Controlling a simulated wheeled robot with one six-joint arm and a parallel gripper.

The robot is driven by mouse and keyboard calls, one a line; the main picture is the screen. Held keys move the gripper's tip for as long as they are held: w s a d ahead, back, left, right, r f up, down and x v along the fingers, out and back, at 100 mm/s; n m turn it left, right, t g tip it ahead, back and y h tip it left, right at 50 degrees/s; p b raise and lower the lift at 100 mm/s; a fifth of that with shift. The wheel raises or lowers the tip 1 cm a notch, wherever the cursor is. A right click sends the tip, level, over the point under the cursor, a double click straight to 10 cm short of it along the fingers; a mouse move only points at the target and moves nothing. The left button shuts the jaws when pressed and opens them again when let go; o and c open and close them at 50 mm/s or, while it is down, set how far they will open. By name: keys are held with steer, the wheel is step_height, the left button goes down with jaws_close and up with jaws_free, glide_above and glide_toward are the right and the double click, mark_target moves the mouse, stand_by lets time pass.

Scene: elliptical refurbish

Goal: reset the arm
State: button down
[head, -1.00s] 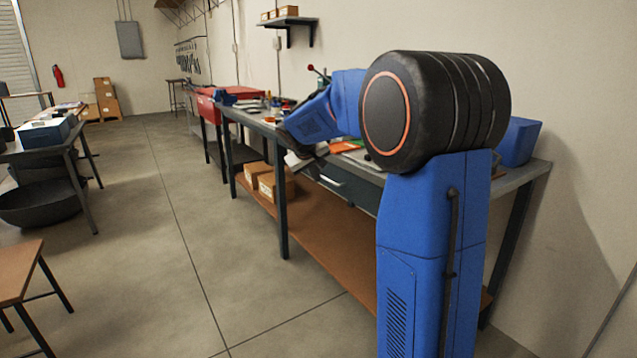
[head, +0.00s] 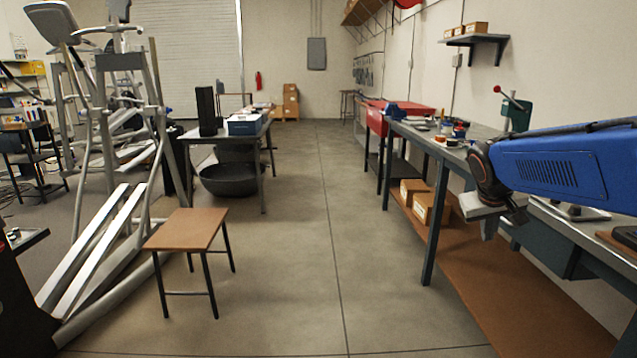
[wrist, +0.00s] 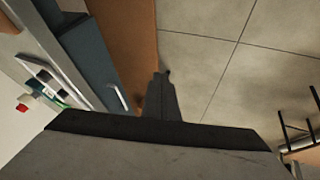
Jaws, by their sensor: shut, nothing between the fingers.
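My blue arm (head: 560,168) reaches in from the right edge of the head view, above the front of the workbench. My gripper (head: 520,214) hangs at its end, small and partly hidden there by the pale wrist body. In the wrist view my gripper (wrist: 162,76) points away from the camera with its dark fingers together and nothing held. It is over the bench's front side, with the brown lower shelf (wrist: 128,45) and concrete floor below.
The workbench (head: 478,158) runs along the right wall, with small boxes (head: 430,207) on its lower shelf. A brown stool (head: 188,229) and an elliptical machine (head: 118,170) stand left. A side table (head: 190,139) holds a blue box. The middle floor aisle (head: 300,250) is clear.

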steer(key=s+a+f+y, duration=0.1)
steer(key=s+a+f, duration=0.2)
steer(key=s, duration=0.6)
steer(key=s+a+f+y, duration=0.1)
steer(key=s+a+f, duration=0.3)
steer(key=s, duration=0.5)
steer(key=s+a+f+n+y, duration=0.1)
steer(key=s+a, duration=0.4)
steer(key=s, duration=0.5)
step_height(320, 180, down, 3)
steer(key=shift+a+r+y, duration=0.15)
steer(key=shift+a+y, duration=0.15)
steer(key=shift+y, duration=0.3)
